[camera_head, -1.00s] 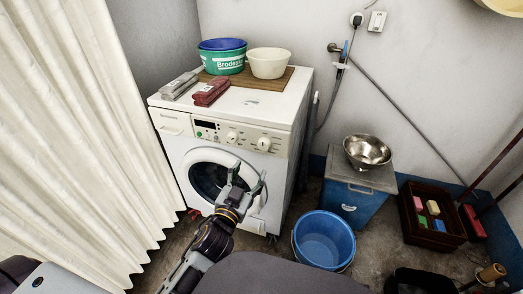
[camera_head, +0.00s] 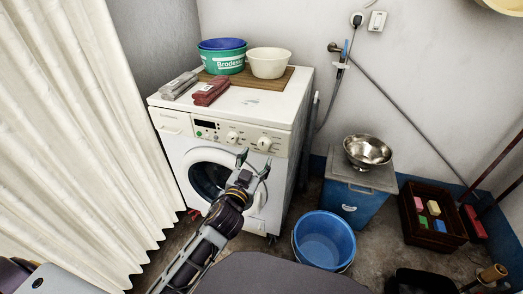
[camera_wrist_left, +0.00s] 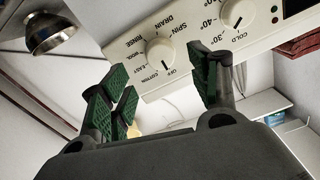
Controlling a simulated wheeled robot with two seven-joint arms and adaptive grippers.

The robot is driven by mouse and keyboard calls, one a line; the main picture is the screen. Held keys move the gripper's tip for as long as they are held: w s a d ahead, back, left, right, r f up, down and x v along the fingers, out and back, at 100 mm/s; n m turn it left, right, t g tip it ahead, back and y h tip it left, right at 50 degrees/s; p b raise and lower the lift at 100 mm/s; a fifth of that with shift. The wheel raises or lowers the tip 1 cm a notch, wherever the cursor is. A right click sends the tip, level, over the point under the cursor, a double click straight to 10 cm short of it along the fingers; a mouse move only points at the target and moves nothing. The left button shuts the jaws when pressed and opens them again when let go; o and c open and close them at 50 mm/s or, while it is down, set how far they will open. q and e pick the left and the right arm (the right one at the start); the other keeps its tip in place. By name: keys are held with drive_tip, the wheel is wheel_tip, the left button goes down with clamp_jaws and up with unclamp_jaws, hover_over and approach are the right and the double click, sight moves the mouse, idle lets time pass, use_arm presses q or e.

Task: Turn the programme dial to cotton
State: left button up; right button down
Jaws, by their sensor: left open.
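The programme dial (camera_head: 264,144) is the right one of two round knobs on the white washing machine's (camera_head: 280,112) front panel. My left gripper (camera_head: 254,163) is open and empty, just below and in front of this dial. In the wrist view, the fingers of the left gripper (camera_wrist_left: 165,88) are spread, with the dial beyond the gap, apart from it. My right gripper is not in view.
The temperature dial (camera_head: 233,137) sits left of the programme dial. A white curtain (camera_head: 75,150) hangs at left. A blue bucket (camera_head: 323,241) and a blue box (camera_head: 352,204) with a steel bowl (camera_head: 367,151) stand at right.

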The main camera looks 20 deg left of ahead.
sight(263, 147)
use_arm(q)
drive_tip(key=shift+w, duration=1.75)
drive_tip(key=shift+w+d+b, duration=0.1)
drive_tip(key=shift+w+b, duration=0.25)
drive_tip(key=shift+w, duration=1.05)
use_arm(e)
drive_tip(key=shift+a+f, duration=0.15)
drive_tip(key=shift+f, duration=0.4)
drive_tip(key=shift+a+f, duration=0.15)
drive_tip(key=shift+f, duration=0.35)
use_arm(q)
drive_tip(key=shift+c, duration=0.3)
drive_tip(key=c, duration=0.9)
drive_tip(key=shift+c, duration=0.2)
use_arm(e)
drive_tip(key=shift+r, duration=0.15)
